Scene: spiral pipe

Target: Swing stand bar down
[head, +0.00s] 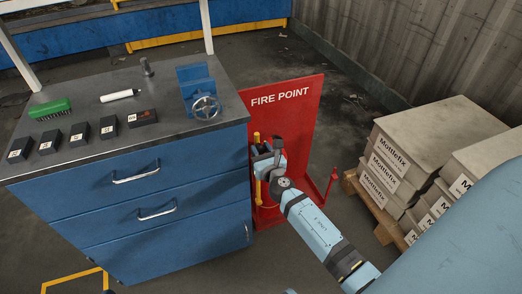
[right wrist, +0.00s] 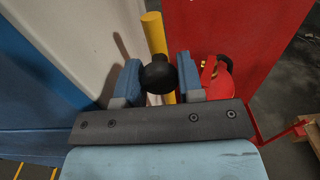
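The red fire point stand (head: 292,112) stands upright at the right side of the blue cabinet. A yellow bar (head: 258,190) stands upright at its left; it also shows in the right wrist view (right wrist: 153,32). My right gripper (head: 263,150) is at the bar's upper part. In the right wrist view a black ball knob (right wrist: 158,75) sits between my two blue fingers, which appear to touch it on both sides. The knob's join to the bar is hidden. A red extinguisher (right wrist: 217,80) is behind the right finger. My left gripper is not in view.
The blue cabinet (head: 150,190) is close on the left, with a vise (head: 200,92) on its top. A pallet (head: 372,210) with stacked Mottlefix boxes (head: 425,140) stands on the right. The stand's low red frame (head: 333,180) juts out to the right.

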